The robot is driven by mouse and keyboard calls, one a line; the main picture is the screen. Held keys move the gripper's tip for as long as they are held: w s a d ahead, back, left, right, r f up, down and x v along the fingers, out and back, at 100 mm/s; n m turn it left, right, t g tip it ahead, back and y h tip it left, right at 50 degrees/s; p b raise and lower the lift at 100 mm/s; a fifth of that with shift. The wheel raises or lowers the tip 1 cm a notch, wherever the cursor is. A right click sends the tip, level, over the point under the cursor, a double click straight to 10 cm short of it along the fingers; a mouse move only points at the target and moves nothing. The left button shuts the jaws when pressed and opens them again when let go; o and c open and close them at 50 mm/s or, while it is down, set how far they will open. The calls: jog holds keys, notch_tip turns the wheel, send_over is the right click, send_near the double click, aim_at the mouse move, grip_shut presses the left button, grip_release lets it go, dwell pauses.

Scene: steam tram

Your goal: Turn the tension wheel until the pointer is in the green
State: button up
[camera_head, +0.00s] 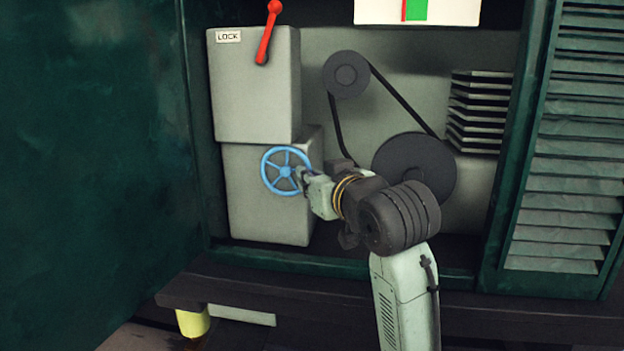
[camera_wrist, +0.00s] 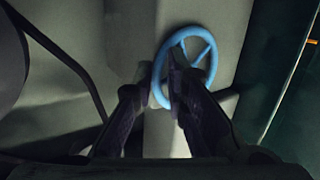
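The blue spoked tension wheel (camera_head: 286,170) is on the front of the lower grey box. My gripper (camera_head: 303,174) is at the wheel's right side in the head view. In the wrist view the wheel (camera_wrist: 208,44) lies ahead, and my gripper (camera_wrist: 160,78) has its two dark fingers apart, one on each side of the near rim. I see a gap between the fingers, and cannot tell whether either touches the rim. A white gauge panel (camera_head: 455,11) with a green band and a narrow red strip is cut off by the top edge; no pointer is clearly visible.
A red lever (camera_head: 268,32) stands on the upper grey box (camera_head: 252,95) marked LOCK. A belt (camera_head: 401,98) joins a small pulley and a large pulley (camera_head: 414,167) behind my arm. A green door (camera_head: 95,150) is at left, a louvred panel (camera_head: 570,150) at right.

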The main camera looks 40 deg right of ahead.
jog(key=o, duration=0.3)
jog(key=shift+w+d+f, duration=0.1)
jog(key=shift+d+f, duration=0.1)
jog(key=shift+o, duration=0.2)
jog(key=v, duration=1.2)
jog(key=shift+a, duration=0.1)
dwell(1.5)
